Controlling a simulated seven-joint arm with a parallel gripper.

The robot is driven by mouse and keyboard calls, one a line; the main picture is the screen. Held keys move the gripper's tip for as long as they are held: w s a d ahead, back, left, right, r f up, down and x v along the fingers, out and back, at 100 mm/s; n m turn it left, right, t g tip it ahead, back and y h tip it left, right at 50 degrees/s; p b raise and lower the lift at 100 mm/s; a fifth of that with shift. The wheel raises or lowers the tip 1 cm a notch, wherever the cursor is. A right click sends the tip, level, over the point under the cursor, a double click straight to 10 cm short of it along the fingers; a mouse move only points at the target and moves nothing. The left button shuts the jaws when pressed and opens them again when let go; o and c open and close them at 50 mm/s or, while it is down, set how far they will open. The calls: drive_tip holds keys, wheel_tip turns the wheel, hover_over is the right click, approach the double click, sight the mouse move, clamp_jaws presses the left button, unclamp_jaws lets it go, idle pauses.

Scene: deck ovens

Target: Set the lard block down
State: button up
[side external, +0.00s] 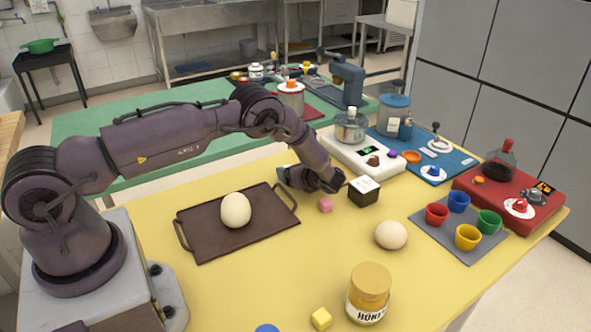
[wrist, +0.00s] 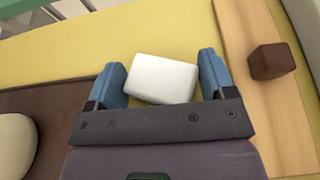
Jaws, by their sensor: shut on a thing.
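The far finger is hidden in the side view.
The brown tray (side external: 265,238) with an egg (side external: 236,210) lies left of the block. The yellow table's front middle is mostly clear.

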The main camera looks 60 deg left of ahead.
drive_tip(key=shift+f, duration=0.15)
drive_tip(key=o, duration=0.7)
